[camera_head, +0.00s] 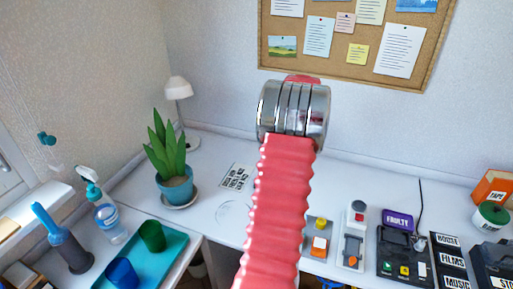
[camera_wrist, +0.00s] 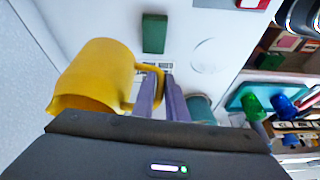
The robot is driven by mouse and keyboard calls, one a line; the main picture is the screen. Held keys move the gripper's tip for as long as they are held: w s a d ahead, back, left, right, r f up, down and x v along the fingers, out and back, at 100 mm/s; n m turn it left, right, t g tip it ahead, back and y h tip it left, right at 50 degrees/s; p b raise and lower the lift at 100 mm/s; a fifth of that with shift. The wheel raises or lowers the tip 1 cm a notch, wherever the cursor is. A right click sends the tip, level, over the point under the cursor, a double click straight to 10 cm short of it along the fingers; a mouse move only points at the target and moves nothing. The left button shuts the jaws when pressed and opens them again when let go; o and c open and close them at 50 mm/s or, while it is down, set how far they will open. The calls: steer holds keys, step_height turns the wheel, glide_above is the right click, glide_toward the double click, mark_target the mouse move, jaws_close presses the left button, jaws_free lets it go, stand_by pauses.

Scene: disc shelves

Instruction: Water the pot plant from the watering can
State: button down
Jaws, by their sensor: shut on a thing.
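The pot plant (camera_head: 167,146) has tall green leaves and stands upright in a teal pot (camera_head: 174,190) on a saucer, left of my arm in the head view. The yellow watering can (camera_wrist: 98,78) shows in the wrist view, left of my fingers. My gripper (camera_wrist: 160,78) is shut on the can's handle, with its purple fingers at the handle loop. In the head view my red arm hides the gripper and the can. A teal rounded thing (camera_wrist: 200,107) shows partly behind my fingers in the wrist view; I cannot tell if it is the pot.
A teal tray (camera_head: 178,250) with a green cup (camera_head: 152,236) and a blue cup (camera_head: 122,272) lies at front left. A spray bottle (camera_head: 107,218) stands beside it. A white lamp (camera_head: 179,90) stands behind the plant. Button boxes (camera_head: 353,236) stand to the right.

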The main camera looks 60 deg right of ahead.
steer(key=s+a+m, duration=0.1)
steer(key=s+a, duration=0.1)
steer(key=s, duration=0.5)
steer(key=shift+a+r+m+h, duration=0.2)
steer(key=shift+m+h, duration=0.1)
steer(key=shift+h, duration=0.1)
steer(key=shift+s, duration=0.2)
